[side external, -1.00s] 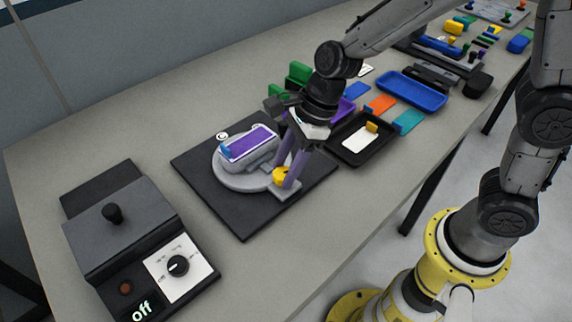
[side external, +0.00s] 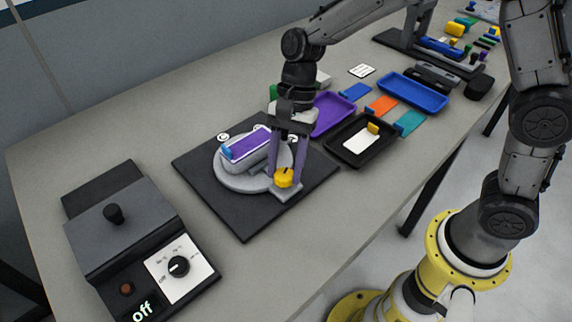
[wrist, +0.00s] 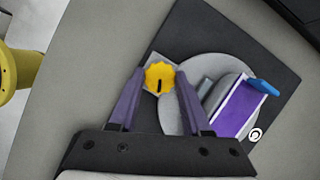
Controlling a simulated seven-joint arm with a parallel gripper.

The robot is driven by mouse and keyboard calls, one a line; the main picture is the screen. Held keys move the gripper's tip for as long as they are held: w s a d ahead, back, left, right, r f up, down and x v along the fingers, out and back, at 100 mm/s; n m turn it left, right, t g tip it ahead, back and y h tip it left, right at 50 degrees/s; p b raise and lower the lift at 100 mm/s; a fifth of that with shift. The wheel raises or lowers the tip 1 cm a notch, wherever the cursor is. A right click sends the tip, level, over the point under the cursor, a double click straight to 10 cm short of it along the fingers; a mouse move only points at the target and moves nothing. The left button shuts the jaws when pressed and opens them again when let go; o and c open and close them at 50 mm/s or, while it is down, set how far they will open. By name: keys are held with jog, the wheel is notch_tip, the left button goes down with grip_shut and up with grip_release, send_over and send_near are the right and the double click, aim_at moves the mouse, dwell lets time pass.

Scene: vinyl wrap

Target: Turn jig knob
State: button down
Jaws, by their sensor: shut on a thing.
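The yellow, scalloped jig knob (side external: 284,178) sits on a grey tab at the front corner of the jig's black base plate (side external: 243,228). In the wrist view the knob (wrist: 160,74) carries a dark pointer mark. My gripper (side external: 285,181) points down with its purple fingers one on each side of the knob, shut on it. The fingers (wrist: 160,79) flank it in the wrist view too. Beside the knob is the jig's round grey turntable (side external: 228,181), bearing a grey block with a purple strip (side external: 246,144) and a blue piece at its end.
A grey control box (side external: 125,235) with a black dial and an "off" display stands at the left. A black tray (side external: 345,155) with a white card, a purple tray (side external: 331,119) and a blue tray (side external: 413,90) lie behind to the right. The front table strip is clear.

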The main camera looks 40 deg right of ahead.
jog(key=n+g+h, duration=0.1)
jog(key=n, duration=0.5)
jog(key=shift+w+a+n+g+h, duration=0.2)
jog(key=shift+n+g+h, duration=0.1)
jog(key=shift+g+h, duration=0.1)
jog(key=n+h, duration=0.1)
jog(key=n, duration=0.2)
jog(key=n+h, duration=0.1)
jog(key=n, duration=0.2)
jog(key=shift+a+r+g, duration=0.1)
jog(key=shift+g, duration=0.2)
jog(key=shift+c, duration=1.8)
grip_release()
jog(key=v, duration=1.3)
jog(key=shift+w+a+r, duration=0.15)
jog(key=shift+r, duration=0.15)
